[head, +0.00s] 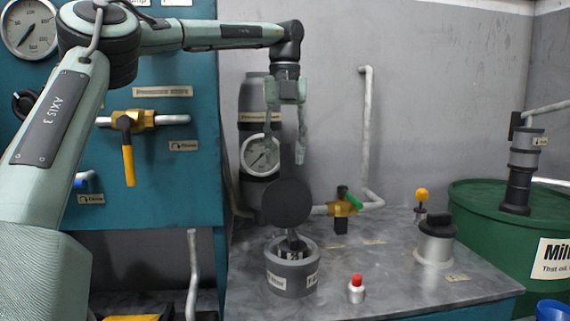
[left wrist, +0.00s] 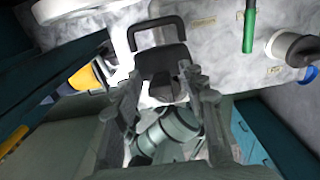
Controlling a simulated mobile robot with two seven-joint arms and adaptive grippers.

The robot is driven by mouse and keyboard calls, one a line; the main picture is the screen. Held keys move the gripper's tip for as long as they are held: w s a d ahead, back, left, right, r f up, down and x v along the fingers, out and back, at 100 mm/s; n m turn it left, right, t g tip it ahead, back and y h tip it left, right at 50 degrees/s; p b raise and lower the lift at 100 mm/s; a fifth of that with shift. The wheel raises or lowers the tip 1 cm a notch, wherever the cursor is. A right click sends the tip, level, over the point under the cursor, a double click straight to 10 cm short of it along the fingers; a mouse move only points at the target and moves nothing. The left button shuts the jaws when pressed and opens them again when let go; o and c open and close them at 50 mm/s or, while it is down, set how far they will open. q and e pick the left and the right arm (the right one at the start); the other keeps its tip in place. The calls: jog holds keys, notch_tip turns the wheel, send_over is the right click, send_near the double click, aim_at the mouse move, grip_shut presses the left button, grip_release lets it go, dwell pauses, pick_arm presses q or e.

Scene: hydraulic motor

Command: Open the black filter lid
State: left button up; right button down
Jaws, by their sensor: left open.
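The black filter lid (head: 286,203) is a round dark disc. It stands raised, roughly upright, above the grey filter housing (head: 292,283), whose open top shows a dark interior. My left gripper (head: 286,158) points down just above the disc. Its two fingers are spread apart, with a dark narrow piece visible between them; I cannot tell whether they touch it. In the left wrist view, the fingers (left wrist: 160,84) are apart, with a black part (left wrist: 160,60) and a black loop (left wrist: 155,28) beyond them. My right gripper is not in view.
A pressure gauge (head: 261,154) and dark cylinder stand behind the gripper. A brass valve with a green handle (head: 353,200), a red button (head: 356,283) and a black-capped grey container (head: 436,240) share the grey worktop (head: 390,285). A green barrel (head: 500,230) stands right.

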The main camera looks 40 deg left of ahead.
aim_at(284, 185)
pick_arm(q)
jog(key=shift+f, duration=1.35)
grip_shut()
